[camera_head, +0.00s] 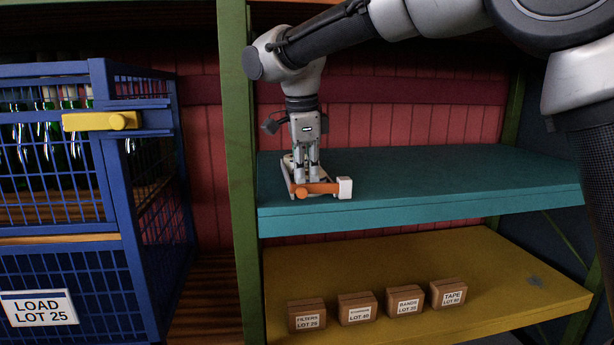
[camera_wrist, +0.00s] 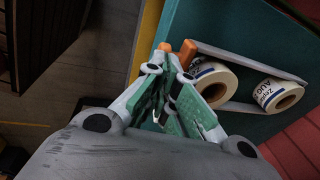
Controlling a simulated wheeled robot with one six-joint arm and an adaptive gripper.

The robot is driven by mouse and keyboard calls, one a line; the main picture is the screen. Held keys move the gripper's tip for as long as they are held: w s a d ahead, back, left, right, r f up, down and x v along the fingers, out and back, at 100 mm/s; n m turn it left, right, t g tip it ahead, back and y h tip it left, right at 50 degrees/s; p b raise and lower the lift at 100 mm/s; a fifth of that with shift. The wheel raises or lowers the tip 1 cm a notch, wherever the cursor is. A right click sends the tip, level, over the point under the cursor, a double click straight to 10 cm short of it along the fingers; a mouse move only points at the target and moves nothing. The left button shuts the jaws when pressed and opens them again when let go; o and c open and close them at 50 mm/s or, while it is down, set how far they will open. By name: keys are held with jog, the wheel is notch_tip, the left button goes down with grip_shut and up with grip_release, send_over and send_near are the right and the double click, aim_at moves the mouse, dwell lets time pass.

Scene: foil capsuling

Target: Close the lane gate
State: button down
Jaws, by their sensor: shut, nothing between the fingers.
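The lane gate (camera_head: 322,188) is an orange bar with a white block at its right end. It lies across the front of a small pale lane (camera_head: 289,181) at the left front of the teal shelf. My gripper (camera_head: 308,178) points down just behind the bar, with its fingers together and empty. Whether it touches the bar I cannot tell. In the wrist view my gripper (camera_wrist: 172,62) is shut, and orange parts of the gate (camera_wrist: 187,54) show beside and beyond the fingertips. The fingers hide part of it. Two label rolls (camera_wrist: 277,95) lie between the white lane rails.
The teal shelf (camera_head: 440,170) is clear to the right. A green post (camera_head: 236,150) stands just left of the lane. Several labelled boxes (camera_head: 357,309) sit on the yellow shelf (camera_head: 510,285) below. A blue cage (camera_head: 95,200) with bottles and a yellow latch (camera_head: 100,121) stands at left.

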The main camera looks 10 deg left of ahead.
jog(key=shift+w+f, duration=0.1)
jog(key=shift+f, duration=0.4)
jog(key=shift+a+f+h, duration=0.15)
jog(key=shift+f+h, duration=0.35)
jog(key=shift+f, duration=0.4)
